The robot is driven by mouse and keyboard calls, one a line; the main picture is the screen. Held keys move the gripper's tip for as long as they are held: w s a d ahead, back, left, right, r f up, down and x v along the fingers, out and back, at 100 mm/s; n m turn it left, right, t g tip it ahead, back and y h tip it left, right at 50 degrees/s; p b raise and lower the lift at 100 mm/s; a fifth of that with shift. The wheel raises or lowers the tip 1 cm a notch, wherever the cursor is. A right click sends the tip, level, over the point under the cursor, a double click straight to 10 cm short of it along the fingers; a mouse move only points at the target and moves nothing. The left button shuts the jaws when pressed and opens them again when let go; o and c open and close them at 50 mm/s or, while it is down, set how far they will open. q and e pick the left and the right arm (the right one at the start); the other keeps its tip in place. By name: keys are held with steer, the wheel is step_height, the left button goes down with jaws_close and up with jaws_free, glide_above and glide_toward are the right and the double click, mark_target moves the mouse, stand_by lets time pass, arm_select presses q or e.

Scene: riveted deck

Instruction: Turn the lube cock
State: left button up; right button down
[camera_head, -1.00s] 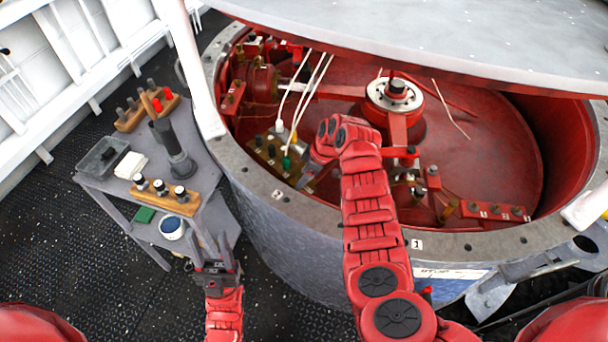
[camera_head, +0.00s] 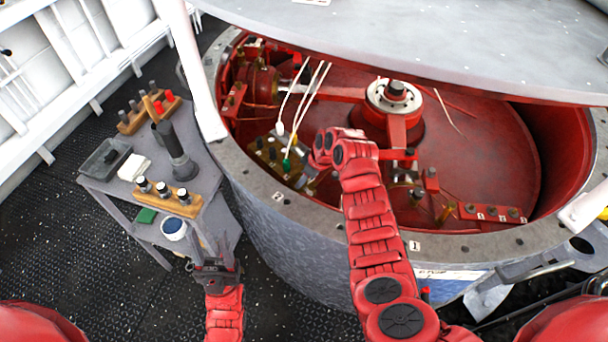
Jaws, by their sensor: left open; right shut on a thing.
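My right arm reaches over the rim of the open red drum (camera_head: 470,150). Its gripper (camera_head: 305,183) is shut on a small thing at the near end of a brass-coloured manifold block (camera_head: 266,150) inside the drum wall. The thing is probably the lube cock's handle, but the fingers and wrist mostly hide it, so I cannot tell its angle. My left gripper (camera_head: 213,240) is open and empty, fingers pointing up, outside the drum beside the grey cart.
The grey cart (camera_head: 215,200) carries wooden racks, a dark grey cylindrical tool (camera_head: 172,150), a tray and a white cloth. A large grey lid (camera_head: 450,40) overhangs the drum's far side. A white post (camera_head: 200,90) stands at its left rim.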

steer(key=shift+m+t+p, duration=0.3)
steer(key=shift+m+p, duration=0.1)
steer(key=shift+m, duration=0.5)
steer(key=m+t+h, duration=0.1)
steer(key=m, duration=0.1)
steer(key=shift+s+a+m, duration=0.1)
steer(key=shift+m, duration=0.2)
steer(key=shift+f+m+h, duration=0.1)
steer(key=shift+m+h, duration=0.3)
steer(key=shift+m, duration=0.6)
steer(key=shift+a+m+t+h+b, duration=0.1)
steer(key=shift+m+t+h+b, duration=0.2)
steer(key=shift+m+b, duration=0.5)
steer(key=m+h+b, duration=0.1)
steer(key=m+b, duration=0.1)
steer(key=m+h+b, duration=0.1)
steer(key=m+b, duration=0.2)
steer(key=shift+a+f, duration=0.1)
steer(key=shift+f, duration=0.1)
steer(key=shift+r+m+h+b, duration=0.2)
steer(key=shift+m+h+b, duration=0.2)
steer(key=shift+m+b, duration=0.95)
